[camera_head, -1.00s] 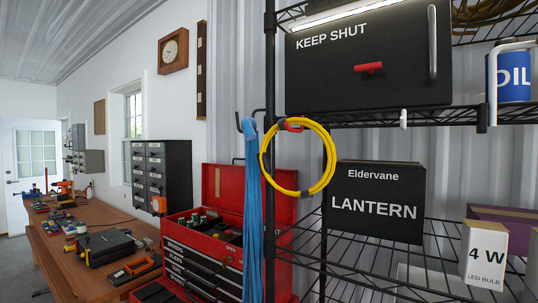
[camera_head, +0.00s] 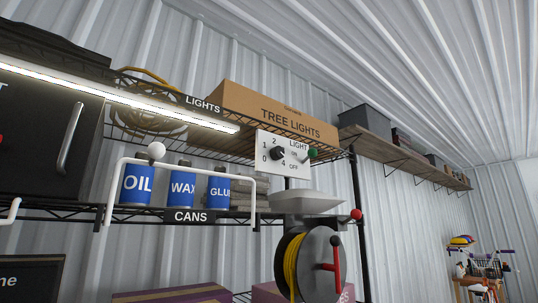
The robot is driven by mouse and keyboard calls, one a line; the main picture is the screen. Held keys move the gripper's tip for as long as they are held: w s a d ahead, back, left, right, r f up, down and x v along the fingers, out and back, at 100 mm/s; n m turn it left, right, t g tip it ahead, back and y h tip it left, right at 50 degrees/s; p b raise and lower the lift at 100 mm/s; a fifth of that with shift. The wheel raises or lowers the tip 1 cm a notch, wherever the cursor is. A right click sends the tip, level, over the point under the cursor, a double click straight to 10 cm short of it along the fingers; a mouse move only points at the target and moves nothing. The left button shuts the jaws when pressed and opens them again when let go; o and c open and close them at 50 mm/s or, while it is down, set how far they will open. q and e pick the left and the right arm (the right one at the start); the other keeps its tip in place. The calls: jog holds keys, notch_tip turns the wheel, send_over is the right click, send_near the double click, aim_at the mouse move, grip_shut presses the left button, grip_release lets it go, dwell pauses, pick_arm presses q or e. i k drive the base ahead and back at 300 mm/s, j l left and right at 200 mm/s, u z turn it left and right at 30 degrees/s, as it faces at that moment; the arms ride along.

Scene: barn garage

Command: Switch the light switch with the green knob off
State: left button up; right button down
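The light switch panel (camera_head: 283,152) is a white plate mounted at the front of the upper wire shelf, right of centre in the head view. It is marked LIGHT, with a black dial numbered 0 to 4 on its left. The green knob (camera_head: 312,153) sits at the panel's right side on a short lever, beside the ON and OFF marks. The lever looks nearer the upper mark, but the small lettering makes this hard to tell. A lit tube light (camera_head: 120,92) runs under the upper shelf. Neither of my grippers is in view.
Below the panel are a hose reel (camera_head: 313,262) with a red handle and a red-knobbed lever (camera_head: 355,214). A TREE LIGHTS box (camera_head: 270,112) sits above. Open floor space lies right.

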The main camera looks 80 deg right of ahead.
aim_at(312, 152)
jog(key=z, duration=3.1)
